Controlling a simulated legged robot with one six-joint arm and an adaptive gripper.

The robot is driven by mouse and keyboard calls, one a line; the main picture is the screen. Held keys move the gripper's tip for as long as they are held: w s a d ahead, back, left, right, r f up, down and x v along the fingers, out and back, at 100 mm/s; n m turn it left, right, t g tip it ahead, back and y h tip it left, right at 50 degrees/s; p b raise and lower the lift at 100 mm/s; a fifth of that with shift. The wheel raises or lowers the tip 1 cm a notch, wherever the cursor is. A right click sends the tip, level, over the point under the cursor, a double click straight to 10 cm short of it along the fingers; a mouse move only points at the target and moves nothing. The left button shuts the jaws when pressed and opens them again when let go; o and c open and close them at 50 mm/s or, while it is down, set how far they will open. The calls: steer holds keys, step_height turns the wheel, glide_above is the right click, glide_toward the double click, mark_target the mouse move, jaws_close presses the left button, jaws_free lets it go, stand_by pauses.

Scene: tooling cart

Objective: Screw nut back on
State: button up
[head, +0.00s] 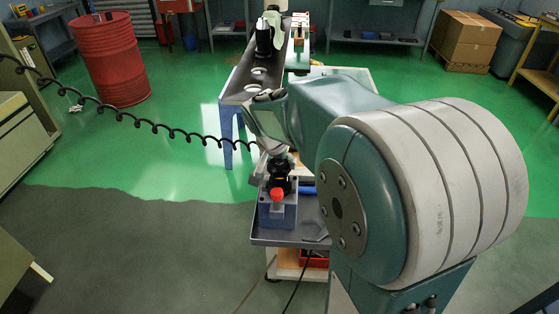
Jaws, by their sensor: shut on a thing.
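My gripper (279,178) is small and dark in the head view, at the end of my teal and grey arm. It points down over a blue-grey box (276,214) on the tooling cart's grey tray (290,239). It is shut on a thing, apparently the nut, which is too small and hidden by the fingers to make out. A red knob-like part (277,194) shows just in front of the fingertips at the box's top. Whether it touches the gripper, and where the thread for the nut is, I cannot tell.
A blue item (308,190) lies right of the box, partly behind my arm. A red bin (313,259) sits below the tray. A black coiled cable (150,122) crosses the left. A red drum (110,60) stands far left.

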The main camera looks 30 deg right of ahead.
steer(key=o, duration=1.2)
steer(key=shift+s+f, duration=0.1)
steer(key=shift+f, duration=0.05)
steer(key=shift+a+r, duration=0.1)
steer(key=shift+r, duration=0.25)
steer(key=v, duration=1.1)
steer(key=shift+r, duration=0.2)
steer(key=shift+s+a, duration=0.1)
